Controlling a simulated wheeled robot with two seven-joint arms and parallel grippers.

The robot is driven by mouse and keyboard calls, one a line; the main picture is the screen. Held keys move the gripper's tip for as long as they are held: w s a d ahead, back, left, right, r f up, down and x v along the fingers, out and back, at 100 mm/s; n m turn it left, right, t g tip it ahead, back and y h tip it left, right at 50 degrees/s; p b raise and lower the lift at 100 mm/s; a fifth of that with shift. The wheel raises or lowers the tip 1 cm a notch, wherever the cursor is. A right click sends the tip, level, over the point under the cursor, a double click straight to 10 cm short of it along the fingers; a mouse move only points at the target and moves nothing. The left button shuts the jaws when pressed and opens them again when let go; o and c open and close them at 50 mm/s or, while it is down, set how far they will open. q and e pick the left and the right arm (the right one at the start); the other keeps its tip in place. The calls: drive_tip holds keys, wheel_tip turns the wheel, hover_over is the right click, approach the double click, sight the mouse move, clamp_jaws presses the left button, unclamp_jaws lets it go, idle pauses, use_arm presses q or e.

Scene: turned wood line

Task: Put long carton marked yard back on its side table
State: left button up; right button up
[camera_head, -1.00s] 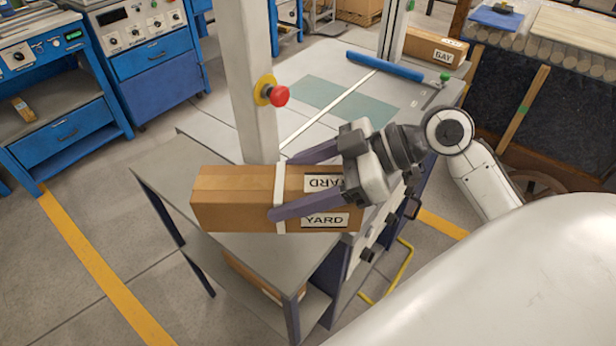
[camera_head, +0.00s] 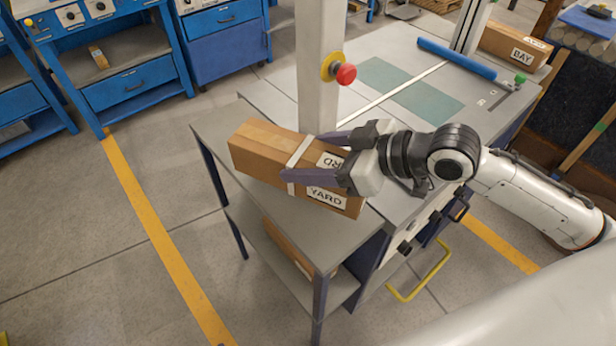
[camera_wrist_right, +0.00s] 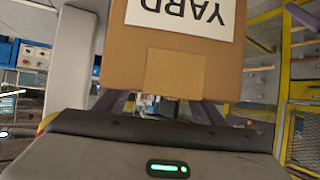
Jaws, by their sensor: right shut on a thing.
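The long brown carton marked YARD (camera_head: 265,153) has a white strap and white labels. It is over the grey side table (camera_head: 222,122), its right end lower in the head view. I cannot tell whether its underside touches the table top. My right gripper (camera_head: 303,157) is shut across the carton, with a finger along each long side. In the right wrist view, the carton's end (camera_wrist_right: 125,65) with its YARD label fills the upper middle, between the fingers. My left gripper is not in view.
A grey post with a red button (camera_head: 346,74) stands just behind the carton. Another carton (camera_head: 286,248) lies on the shelf below. A carton marked BAY (camera_head: 510,48) and a blue roller (camera_head: 456,58) are on the adjoining bench. Blue workbenches stand back left.

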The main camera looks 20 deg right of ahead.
drive_tip(key=shift+f, duration=2.2)
drive_tip(key=shift+f, duration=0.1)
drive_tip(key=o, duration=1.5)
drive_tip(key=shift+f, duration=0.15)
drive_tip(key=shift+r, duration=0.2)
drive_tip(key=shift+s+d, duration=0.25)
drive_tip(key=p+v, duration=0.1)
drive_tip(key=v, duration=0.8)
drive_tip(key=shift+s+r, duration=0.1)
drive_tip(key=shift+r, duration=0.05)
drive_tip(key=shift+p+v, duration=0.95)
drive_tip(key=shift+v, duration=0.05)
